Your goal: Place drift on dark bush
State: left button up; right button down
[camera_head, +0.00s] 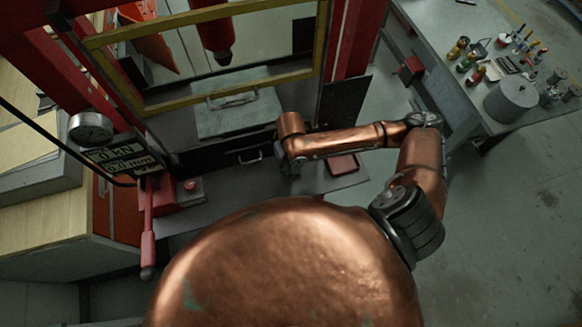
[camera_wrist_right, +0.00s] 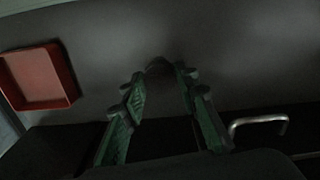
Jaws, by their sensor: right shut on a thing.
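My right gripper (camera_head: 288,168) hangs at the end of my copper arm, over the dark front of the press bench. In the right wrist view its two green fingers (camera_wrist_right: 165,100) stand apart around a dark rounded thing (camera_wrist_right: 158,68). The fingers are shut on this thing, which is too dim to tell whether it is the drift or the bush. I cannot make out either one for certain elsewhere. My left gripper is not in view.
A press with a red ram (camera_head: 216,40) and yellow frame (camera_head: 235,85) stands ahead. A red tray (camera_head: 343,164) lies right of my gripper. A gauge (camera_head: 90,128) and red lever (camera_head: 148,235) are further left. A tool-covered table (camera_head: 455,95) stands far right.

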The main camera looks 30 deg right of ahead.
jog(key=c, duration=1.5)
grip_release()
